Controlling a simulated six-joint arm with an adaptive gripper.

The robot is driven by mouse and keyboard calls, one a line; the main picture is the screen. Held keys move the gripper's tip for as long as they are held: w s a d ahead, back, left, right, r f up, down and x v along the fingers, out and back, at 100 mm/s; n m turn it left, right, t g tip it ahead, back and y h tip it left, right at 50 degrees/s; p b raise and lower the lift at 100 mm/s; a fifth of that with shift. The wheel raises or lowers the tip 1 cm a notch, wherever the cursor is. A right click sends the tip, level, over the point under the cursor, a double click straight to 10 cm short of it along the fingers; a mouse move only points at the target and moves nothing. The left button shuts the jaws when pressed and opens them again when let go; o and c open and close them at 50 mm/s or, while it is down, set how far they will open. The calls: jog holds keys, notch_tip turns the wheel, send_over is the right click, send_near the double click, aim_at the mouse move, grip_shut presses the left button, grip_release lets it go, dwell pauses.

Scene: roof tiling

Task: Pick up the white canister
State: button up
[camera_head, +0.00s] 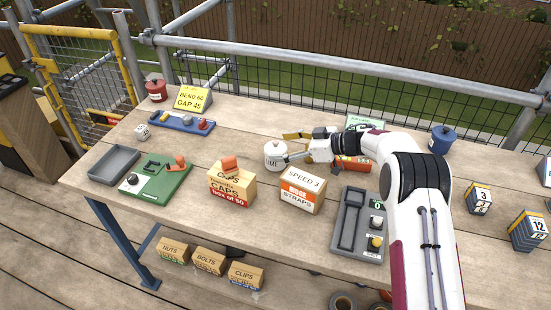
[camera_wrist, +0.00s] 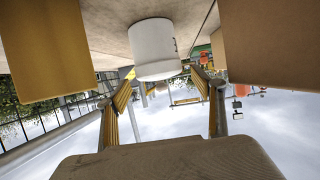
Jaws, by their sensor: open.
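The straps box (camera_head: 302,190) and caps box (camera_head: 231,184) stand in front of the canister. A red cylinder (camera_head: 352,164) lies under my arm. A red canister (camera_head: 156,91) and a blue canister (camera_head: 442,139) stand farther off. Bare table lies left of the white canister.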

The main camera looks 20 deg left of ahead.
jog(key=shift+a+f, duration=0.35)
jog(key=shift+f, duration=0.3)
jog(key=shift+a+f, duration=0.35)
jog(key=shift+f, duration=0.25)
jog(key=shift+x, duration=0.75)
jog(key=shift+w, duration=0.1)
jog(key=shift+c, duration=0.4)
grip_shut()
